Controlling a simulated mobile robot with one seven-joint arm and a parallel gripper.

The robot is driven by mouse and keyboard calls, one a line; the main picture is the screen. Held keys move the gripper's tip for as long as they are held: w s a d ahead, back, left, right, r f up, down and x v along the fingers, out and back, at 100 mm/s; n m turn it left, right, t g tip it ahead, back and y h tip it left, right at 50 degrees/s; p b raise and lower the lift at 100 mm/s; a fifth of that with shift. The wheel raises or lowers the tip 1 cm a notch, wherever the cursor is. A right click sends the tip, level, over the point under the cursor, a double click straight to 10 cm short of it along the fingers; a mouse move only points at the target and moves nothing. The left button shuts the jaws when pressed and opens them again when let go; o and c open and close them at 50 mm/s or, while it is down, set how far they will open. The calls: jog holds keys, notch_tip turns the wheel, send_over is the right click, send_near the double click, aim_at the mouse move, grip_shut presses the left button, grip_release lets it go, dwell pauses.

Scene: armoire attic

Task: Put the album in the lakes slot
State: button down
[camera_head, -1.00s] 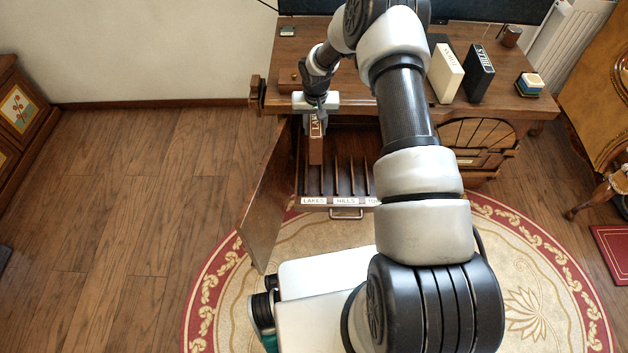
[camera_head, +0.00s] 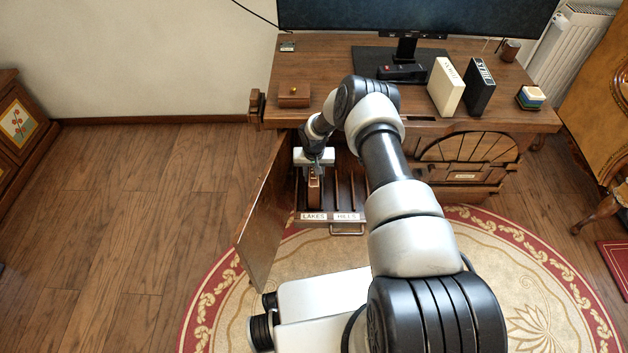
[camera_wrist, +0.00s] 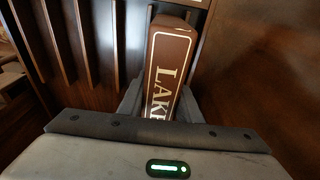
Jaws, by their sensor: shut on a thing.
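The brown album, lettered "LAKE…" on its spine, shows in the wrist view (camera_wrist: 168,75) between my gripper's fingers (camera_wrist: 160,100). In the head view the album (camera_head: 314,190) stands upright above the LAKES label (camera_head: 313,217), in the leftmost slot area of the rack inside the open cabinet. My gripper (camera_head: 314,168) is shut on the album near its top. How deep the album sits in the slot is hard to tell. The HILLS label (camera_head: 347,217) is just right of the LAKES label. My arm hides the slots further right.
An open cabinet door (camera_head: 262,215) stands close on the left of the rack. On the desk (camera_head: 330,50) above are a small wooden box (camera_head: 294,96), a white album (camera_head: 446,88), a black album (camera_head: 480,88) and a monitor (camera_head: 420,15). Dividers (camera_wrist: 85,45) stand left of the album.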

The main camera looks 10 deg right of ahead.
jog(key=shift+w+f, duration=0.1)
jog(key=shift+f, duration=0.75)
jog(key=shift+f, duration=0.1)
jog(key=shift+f, duration=0.15)
jog(key=c, duration=1.3)
grip_release()
